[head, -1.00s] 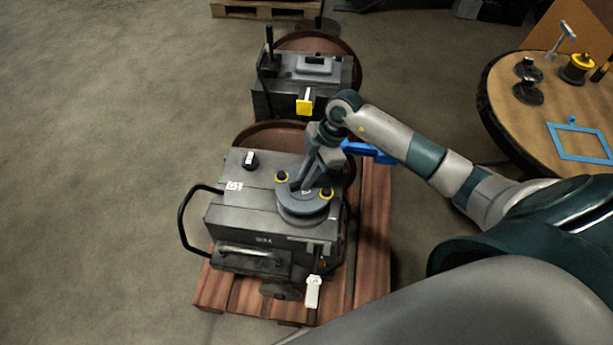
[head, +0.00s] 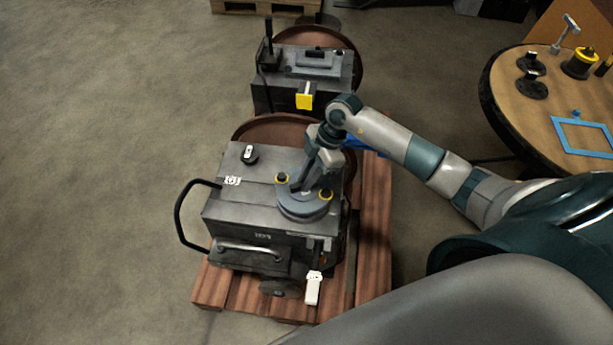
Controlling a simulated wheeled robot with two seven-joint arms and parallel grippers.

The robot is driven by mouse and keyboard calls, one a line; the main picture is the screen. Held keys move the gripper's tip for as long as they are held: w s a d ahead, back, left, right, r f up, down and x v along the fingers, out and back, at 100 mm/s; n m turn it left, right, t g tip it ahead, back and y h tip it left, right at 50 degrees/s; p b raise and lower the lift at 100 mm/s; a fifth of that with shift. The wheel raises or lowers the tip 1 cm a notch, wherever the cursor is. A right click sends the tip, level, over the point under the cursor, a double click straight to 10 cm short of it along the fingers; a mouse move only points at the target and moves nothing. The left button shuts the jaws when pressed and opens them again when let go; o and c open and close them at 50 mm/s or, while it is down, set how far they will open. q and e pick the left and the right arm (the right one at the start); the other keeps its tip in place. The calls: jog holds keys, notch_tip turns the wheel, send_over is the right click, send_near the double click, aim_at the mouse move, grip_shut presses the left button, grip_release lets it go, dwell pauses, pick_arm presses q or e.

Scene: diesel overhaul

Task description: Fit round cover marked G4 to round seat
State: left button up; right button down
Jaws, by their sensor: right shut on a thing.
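A round grey cover (head: 302,207) lies at the right of the top of the near dark engine block (head: 262,217). Two yellow-ringed black knobs stand at its edge, one on the left (head: 282,178) and one on the right (head: 326,194). My right gripper (head: 307,186) comes down from above and is shut on the cover's middle. The cover looks flat on the block; the seat under it is hidden, and I cannot tell whether it is fully down. No G4 mark is readable. My left gripper is not in view.
A small black knob (head: 249,154) and a side handle (head: 184,215) are on the near block. The block stands on a reddish wooden pallet (head: 372,250). A second block (head: 275,92) stands behind. A round table (head: 510,108) with parts and a blue frame (head: 584,137) is at right.

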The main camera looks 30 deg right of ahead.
dwell(0.4)
jog(key=shift+p, duration=0.4)
dwell(0.4)
jog(key=shift+p, duration=0.35)
jog(key=shift+f+b, duration=0.35)
jog(key=shift+f, duration=0.55)
dwell(0.8)
dwell(0.5)
